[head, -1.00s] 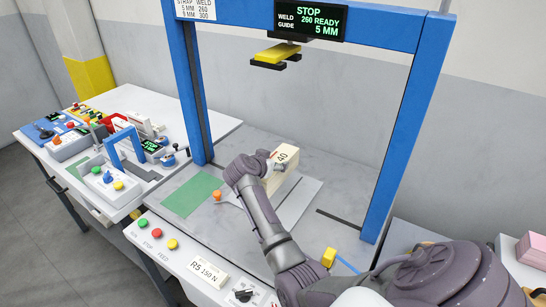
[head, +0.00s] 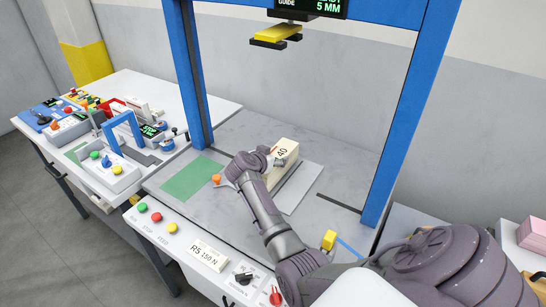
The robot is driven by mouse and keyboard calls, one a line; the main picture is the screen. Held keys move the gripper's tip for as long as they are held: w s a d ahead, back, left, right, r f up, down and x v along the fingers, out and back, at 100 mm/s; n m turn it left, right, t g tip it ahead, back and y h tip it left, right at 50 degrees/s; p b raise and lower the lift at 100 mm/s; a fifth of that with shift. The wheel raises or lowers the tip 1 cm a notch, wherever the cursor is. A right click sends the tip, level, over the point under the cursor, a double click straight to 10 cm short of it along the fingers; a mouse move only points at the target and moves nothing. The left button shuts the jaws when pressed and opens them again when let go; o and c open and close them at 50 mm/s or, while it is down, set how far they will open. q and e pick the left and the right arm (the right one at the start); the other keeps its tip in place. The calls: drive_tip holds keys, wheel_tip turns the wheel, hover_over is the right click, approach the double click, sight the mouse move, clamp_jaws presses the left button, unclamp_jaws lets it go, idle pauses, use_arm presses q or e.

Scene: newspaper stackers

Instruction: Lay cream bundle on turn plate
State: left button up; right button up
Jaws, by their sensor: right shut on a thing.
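The cream bundle (head: 286,153), a block with a dark "40" on its end, is over the light grey plate (head: 303,186) on the strapping machine's table. I take this plate for the turn plate. My right gripper (head: 271,160) is at the bundle's left side and shut on it. Its fingers are mostly hidden behind my wrist and arm. I cannot tell whether the bundle touches the plate or hangs just above it. My left gripper is not in view.
A blue frame (head: 403,115) arches over the table, with a yellow-and-black head (head: 276,36) hanging from it. A green pad (head: 193,180) and an orange knob (head: 216,180) lie left of the gripper. A side bench (head: 206,91) with devices stands left.

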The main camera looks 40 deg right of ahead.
drive_tip(key=shift+w+f, duration=0.1)
drive_tip(key=shift+f, duration=0.25)
idle(0.4)
drive_tip(key=o, duration=1.8)
drive_tip(key=shift+o, duration=0.4)
drive_tip(key=shift+s+a+f, duration=0.1)
drive_tip(key=shift+s+f, duration=0.1)
drive_tip(key=shift+f, duration=0.1)
drive_tip(key=v, duration=1.2)
drive_tip(key=shift+r, duration=0.25)
